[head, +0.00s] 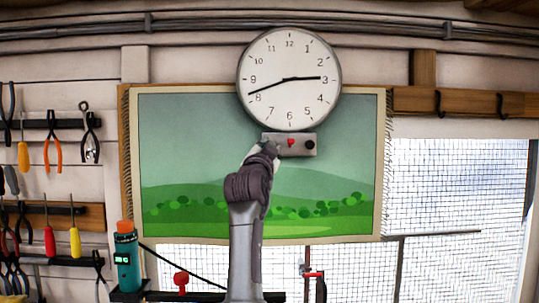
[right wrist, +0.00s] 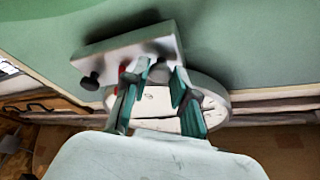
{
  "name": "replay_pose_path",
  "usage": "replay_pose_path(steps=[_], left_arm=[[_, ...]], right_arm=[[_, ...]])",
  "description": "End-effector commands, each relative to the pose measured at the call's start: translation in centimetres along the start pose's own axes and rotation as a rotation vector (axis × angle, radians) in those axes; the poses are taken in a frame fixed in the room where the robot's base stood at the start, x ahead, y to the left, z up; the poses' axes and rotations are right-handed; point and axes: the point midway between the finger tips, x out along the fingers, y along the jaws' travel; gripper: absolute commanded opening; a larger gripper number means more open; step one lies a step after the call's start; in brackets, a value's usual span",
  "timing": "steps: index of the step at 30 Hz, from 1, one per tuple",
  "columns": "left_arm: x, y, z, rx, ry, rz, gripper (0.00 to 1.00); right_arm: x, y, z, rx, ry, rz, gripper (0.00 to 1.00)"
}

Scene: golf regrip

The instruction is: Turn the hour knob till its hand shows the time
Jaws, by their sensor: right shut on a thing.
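A round white wall clock (head: 289,105) has its shorter hand pointing almost at 3 and its longer hand a little past 8. A grey control box (head: 290,153) hangs just below it, with a black knob (head: 310,145) at its right end and a small red part (head: 291,142) in the middle. My right gripper (head: 268,148) is at the box's left end, shut on a knob there that the gripper hides in the head view. The right wrist view shows the box (right wrist: 110,52) upside down, the knob (right wrist: 159,72) between the green-lined fingers. My left gripper is out of view.
A green landscape hanging (head: 165,150) is behind the box and my arm. Tools, including orange-handled pliers (head: 53,150), hang on the left wall. A teal bottle (head: 126,265) stands low at left. A mesh window (head: 460,190) is at right.

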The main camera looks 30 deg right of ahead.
Motion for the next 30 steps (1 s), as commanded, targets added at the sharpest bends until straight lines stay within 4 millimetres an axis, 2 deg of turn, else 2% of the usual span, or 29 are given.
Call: replay_pose_path(steps=[6, 20, 21, 24, 25, 30], left_arm=[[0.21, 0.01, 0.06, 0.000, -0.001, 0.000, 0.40], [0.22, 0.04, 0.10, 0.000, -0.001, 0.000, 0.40], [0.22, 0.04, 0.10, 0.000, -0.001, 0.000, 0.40], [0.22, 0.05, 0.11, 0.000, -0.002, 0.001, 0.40], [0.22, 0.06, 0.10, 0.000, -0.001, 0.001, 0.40], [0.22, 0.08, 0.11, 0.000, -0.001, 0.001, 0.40]], right_arm=[[-0.01, -0.08, 0.07, 0.056, -0.002, 0.022, 0.00], [0.02, -0.04, 0.01, 0.066, -0.001, 0.028, 0.00], [0.02, -0.04, 0.00, 0.066, -0.001, 0.028, 0.32], [0.02, -0.04, -0.01, 0.066, 0.000, 0.028, 0.48], [0.02, -0.04, -0.01, 0.066, 0.000, 0.028, 0.51], [0.02, -0.04, -0.02, 0.066, 0.000, 0.028, 0.51]])
